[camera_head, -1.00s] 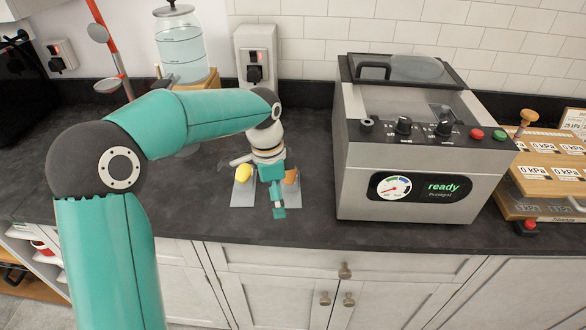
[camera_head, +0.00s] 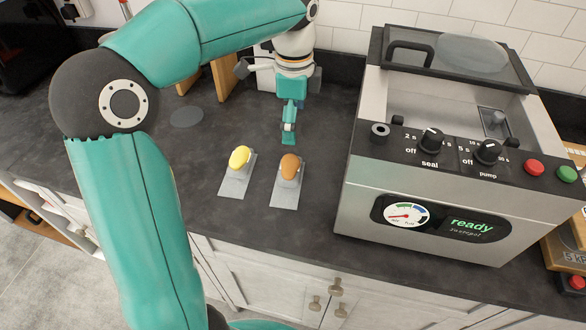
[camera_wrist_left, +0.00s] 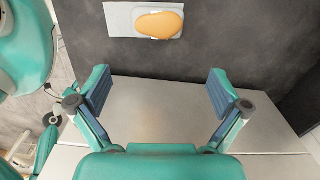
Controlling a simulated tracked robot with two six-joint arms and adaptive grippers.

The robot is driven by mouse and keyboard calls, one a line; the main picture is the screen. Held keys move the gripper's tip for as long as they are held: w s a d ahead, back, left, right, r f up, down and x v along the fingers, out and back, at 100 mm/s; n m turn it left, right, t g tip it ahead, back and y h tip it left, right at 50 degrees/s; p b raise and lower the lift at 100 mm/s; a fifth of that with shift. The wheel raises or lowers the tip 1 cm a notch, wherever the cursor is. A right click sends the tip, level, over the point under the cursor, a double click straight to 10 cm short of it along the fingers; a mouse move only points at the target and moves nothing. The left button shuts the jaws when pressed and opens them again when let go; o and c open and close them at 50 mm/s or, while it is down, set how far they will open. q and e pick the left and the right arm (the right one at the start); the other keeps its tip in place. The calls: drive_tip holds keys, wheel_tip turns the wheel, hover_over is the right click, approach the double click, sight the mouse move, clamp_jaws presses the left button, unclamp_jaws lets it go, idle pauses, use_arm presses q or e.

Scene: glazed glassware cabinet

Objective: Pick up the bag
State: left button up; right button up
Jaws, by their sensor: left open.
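Two flat grey bags lie on the dark worktop. The left bag (camera_head: 234,186) has a yellow oval item (camera_head: 240,158) on or in it. The right bag (camera_head: 285,195) has an orange oval item (camera_head: 290,166). My left gripper (camera_head: 289,137) appears just above the orange item in the head view, apart from both bags. In the left wrist view, the left gripper (camera_wrist_left: 160,92) has its fingers spread and nothing between them. A bag (camera_wrist_left: 118,21) with the orange item (camera_wrist_left: 160,25) lies beyond the fingertips at the top. My right gripper is not in view.
A steel machine (camera_head: 430,180) with knobs and a screen reading "ready" stands right of the bags. A wooden stand (camera_head: 222,80) is behind, at the back.

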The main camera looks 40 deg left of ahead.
use_arm(q)
hover_over(290, 166)
wheel_tip(290, 166, down, 8)
drive_tip(key=shift+w+f, duration=0.1)
drive_tip(key=shift+f, duration=3)
drive_tip(key=c, duration=1)
